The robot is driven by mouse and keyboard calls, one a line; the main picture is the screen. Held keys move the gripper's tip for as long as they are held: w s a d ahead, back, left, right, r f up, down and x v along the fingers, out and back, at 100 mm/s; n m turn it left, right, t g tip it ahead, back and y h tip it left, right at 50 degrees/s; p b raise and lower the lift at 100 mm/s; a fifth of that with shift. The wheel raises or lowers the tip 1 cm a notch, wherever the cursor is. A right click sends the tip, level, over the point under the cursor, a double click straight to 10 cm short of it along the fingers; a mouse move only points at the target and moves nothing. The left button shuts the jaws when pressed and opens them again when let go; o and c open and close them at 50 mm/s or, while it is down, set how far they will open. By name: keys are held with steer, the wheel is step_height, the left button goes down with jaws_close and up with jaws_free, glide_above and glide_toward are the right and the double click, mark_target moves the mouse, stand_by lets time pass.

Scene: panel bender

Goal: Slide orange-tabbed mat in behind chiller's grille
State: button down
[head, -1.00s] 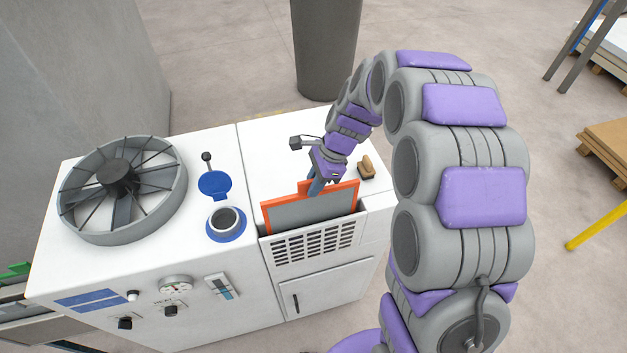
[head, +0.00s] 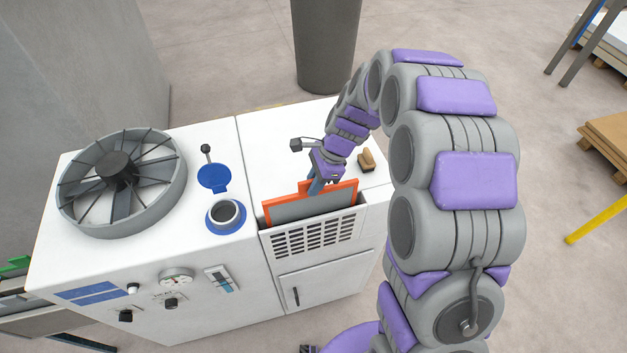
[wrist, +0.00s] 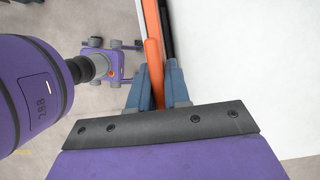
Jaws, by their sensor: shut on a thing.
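The mat (head: 305,207) is a grey panel with an orange rim and a raised orange tab on its top edge. It stands upright behind the slotted grille (head: 312,235) on the chiller's (head: 250,150) front, its lower part hidden in the slot and its upper part above the grille's top edge. My gripper (head: 316,186) is shut on the mat's tab from above. In the wrist view the orange edge (wrist: 154,65) runs between my two blue-grey fingers.
A brush-like brown block (head: 366,160) lies on the chiller's top, right of my gripper. A round fan (head: 120,185) and an open blue-capped filler (head: 226,216) are on the left. A dark bin (head: 325,45) stands behind the chiller.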

steer(key=shift+f+b, duration=0.35)
steer(key=shift+f, duration=1.6)
steer(key=c, duration=1)
jaws_free()
steer(key=v, duration=1.7)
steer(key=shift+w+d, duration=0.1)
